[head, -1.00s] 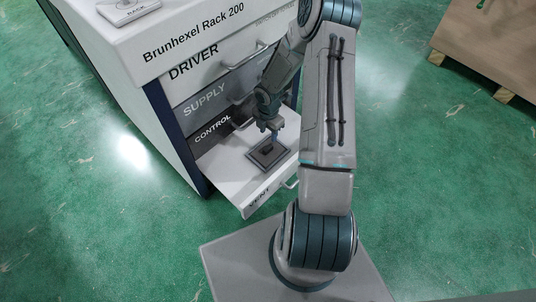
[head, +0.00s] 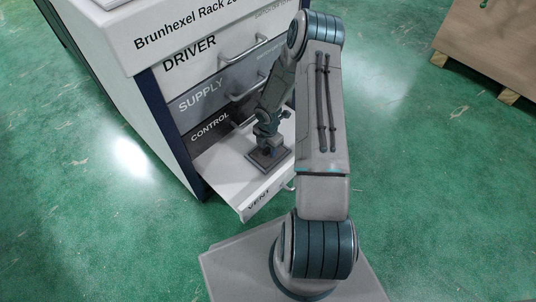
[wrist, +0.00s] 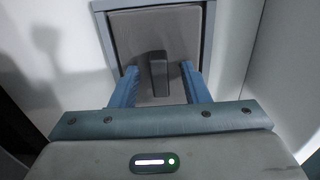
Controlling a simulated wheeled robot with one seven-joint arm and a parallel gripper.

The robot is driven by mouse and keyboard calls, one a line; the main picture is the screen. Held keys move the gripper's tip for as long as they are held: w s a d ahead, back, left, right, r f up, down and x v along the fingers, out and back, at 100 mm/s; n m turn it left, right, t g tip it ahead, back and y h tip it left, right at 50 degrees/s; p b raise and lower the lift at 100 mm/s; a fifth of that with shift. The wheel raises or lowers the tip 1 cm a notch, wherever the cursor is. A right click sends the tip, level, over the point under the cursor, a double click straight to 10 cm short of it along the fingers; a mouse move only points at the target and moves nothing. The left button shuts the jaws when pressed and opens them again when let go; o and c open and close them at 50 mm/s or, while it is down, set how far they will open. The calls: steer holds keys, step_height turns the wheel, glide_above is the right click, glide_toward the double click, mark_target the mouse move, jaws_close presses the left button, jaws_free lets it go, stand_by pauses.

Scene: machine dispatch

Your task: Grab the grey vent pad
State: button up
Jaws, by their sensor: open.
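The grey vent pad (head: 267,159) lies in the pulled-out drawer labelled VENT (head: 222,164). In the wrist view the pad (wrist: 190,32) is a square grey plate in a darker frame, with a dark upright grip (wrist: 158,72) at its middle. My gripper (wrist: 162,85) is open, with one blue finger on each side of the grip and a visible gap on both sides. In the head view my gripper (head: 268,148) is low over the pad and hides part of it.
The Brunhexel rack (head: 150,100) has drawers labelled DRIVER, SUPPLY and CONTROL above the open one, with bar handles (head: 245,88) sticking out. Green floor is free to the right, with a wooden pallet or crate (head: 500,45) farther back.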

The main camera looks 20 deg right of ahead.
jaws_close()
